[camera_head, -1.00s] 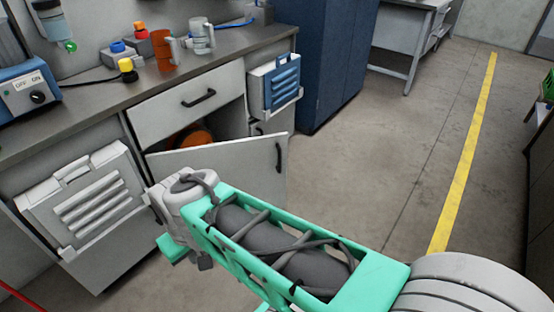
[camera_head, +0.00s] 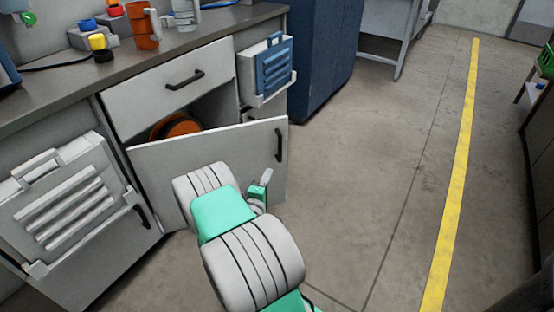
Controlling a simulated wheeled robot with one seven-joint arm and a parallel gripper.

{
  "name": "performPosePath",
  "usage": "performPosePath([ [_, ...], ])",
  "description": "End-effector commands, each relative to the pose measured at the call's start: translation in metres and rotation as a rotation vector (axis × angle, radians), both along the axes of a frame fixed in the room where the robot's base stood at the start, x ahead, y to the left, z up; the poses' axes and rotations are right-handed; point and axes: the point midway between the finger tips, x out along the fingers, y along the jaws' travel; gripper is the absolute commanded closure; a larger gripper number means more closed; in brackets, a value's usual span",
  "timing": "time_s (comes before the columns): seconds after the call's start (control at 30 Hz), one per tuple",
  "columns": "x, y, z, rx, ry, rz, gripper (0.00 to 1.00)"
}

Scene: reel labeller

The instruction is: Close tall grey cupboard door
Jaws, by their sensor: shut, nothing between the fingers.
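The light grey cupboard door (camera_head: 235,145) below the drawer stands ajar, swung out from the bench front. Its dark handle (camera_head: 279,145) is near the right edge. My gripper (camera_head: 264,184) shows only in part, as a small grey and green piece beyond my arm; it looks shut and empty. It is in front of the door's lower right part in the picture. I cannot tell whether it touches the door. My arm hides the door's lower middle.
An orange reel (camera_head: 176,126) lies inside the open cupboard. The drawer (camera_head: 170,88) above is shut. Grey (camera_head: 68,207) and blue (camera_head: 273,70) holders hang on the bench front. A dark blue cabinet (camera_head: 318,50) stands to the right.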

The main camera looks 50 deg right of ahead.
Motion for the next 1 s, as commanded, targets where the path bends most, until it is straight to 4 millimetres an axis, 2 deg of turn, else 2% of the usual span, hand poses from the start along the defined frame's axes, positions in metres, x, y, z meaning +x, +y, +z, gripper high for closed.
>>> performPosePath([
  [0.17, 0.007, -0.015, 0.0, -0.015, 0.009, 0.008, 1.0],
  [0.5, 0.037, -0.083, -0.001, -0.013, 0.005, 0.006, 1.0],
  [0.7, 0.052, -0.115, -0.001, -0.014, 0.005, 0.009, 1.0],
  [0.83, 0.057, -0.125, 0.0, -0.013, 0.007, 0.01, 1.0],
  [1.0, 0.058, -0.127, 0.0, -0.013, 0.009, 0.011, 1.0],
])
